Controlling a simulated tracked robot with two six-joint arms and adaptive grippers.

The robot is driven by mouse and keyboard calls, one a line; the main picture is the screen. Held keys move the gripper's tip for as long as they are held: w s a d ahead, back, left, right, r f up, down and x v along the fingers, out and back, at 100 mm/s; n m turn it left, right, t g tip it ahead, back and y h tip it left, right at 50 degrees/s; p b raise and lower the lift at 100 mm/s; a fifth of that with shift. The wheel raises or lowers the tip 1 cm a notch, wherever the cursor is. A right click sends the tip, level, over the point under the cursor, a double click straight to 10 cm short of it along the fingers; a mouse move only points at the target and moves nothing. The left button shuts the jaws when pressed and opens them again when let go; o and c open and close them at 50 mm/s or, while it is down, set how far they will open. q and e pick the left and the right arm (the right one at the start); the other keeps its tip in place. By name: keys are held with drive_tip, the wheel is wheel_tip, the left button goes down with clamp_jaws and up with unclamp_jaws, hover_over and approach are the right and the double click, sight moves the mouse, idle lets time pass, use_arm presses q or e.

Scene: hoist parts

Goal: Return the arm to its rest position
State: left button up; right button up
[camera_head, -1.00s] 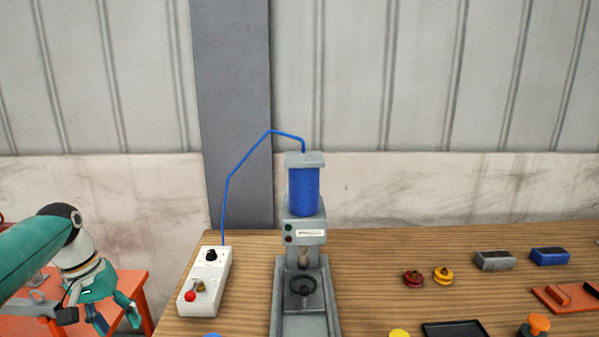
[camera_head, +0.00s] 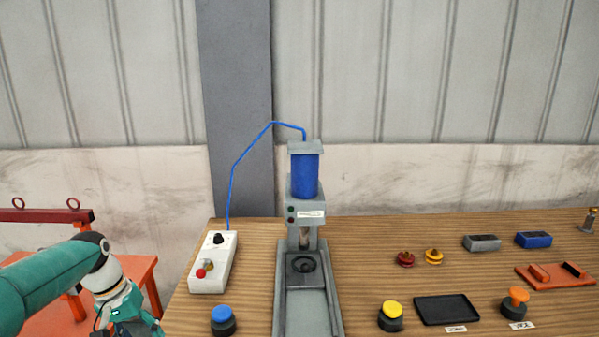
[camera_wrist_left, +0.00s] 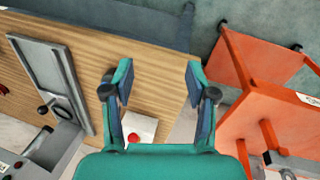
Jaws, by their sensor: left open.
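My left arm comes in from the left in the head view. Its teal gripper (camera_head: 128,326) hangs low beside the table's left edge, partly cut off by the picture's bottom. In the left wrist view the gripper (camera_wrist_left: 158,80) is open, its two fingers wide apart with nothing between them. Wooden table top and dark floor show beyond the fingers. The white control box (camera_head: 213,262) with a red button stands on the table to the right of the gripper, and it also shows partly behind the fingers in the wrist view (camera_wrist_left: 145,127). My right gripper is not in view.
A grey press (camera_head: 305,245) with a blue cylinder stands mid-table. An orange stand (camera_head: 80,285) is left of the table, close to my left arm. Blue (camera_head: 222,320), yellow (camera_head: 391,316) and orange (camera_head: 516,302) knobs and a black tray (camera_head: 446,309) lie near the front.

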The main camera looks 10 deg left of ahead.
use_arm(q)
drive_tip(key=s+d+f+m+h, duration=0.1)
drive_tip(key=s+d+f, duration=0.1)
drive_tip(key=d+f, duration=0.7)
drive_tip(key=s+d+f, duration=0.1)
drive_tip(key=d+f, duration=0.5)
drive_tip(key=f, duration=0.6)
drive_tip(key=s+d+f, duration=0.5)
drive_tip(key=s, duration=0.4)
drive_tip(key=s+d+f, duration=0.5)
drive_tip(key=s+d, duration=0.1)
drive_tip(key=s, duration=0.2)
drive_tip(key=shift+s+d+h, duration=0.3)
drive_tip(key=shift+s+h, duration=0.05)
drive_tip(key=shift+h, duration=0.05)
